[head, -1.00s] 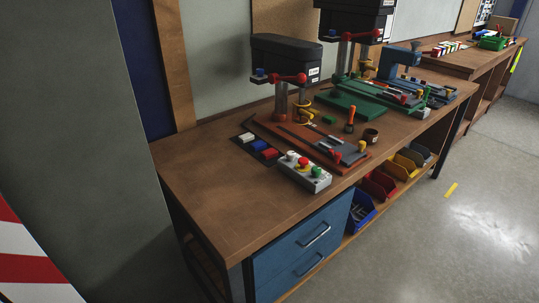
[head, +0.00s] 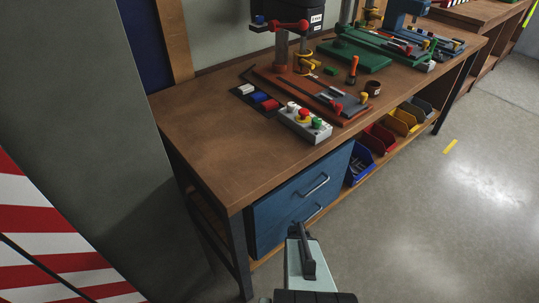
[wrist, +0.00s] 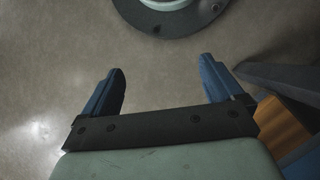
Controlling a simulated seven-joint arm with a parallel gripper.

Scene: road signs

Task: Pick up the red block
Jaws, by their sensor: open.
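The red block (head: 270,104) lies on a dark strip on the wooden workbench, at the near right end of a row with a blue block (head: 259,97) and a white block (head: 246,90). My gripper (wrist: 161,66) is open in the wrist view, its two blue fingers wide apart with nothing between them. It faces the grey floor, and no block shows in that view. In the head view, part of my pale green arm shows low in front of the blue drawers, well away from the red block.
A grey button box (head: 305,123) stands just right of the red block. A drill press with a reddish-brown base (head: 325,108) stands behind it. The workbench (head: 200,140) is bare at its near left. Blue drawers (head: 300,200) and coloured bins (head: 378,138) sit below.

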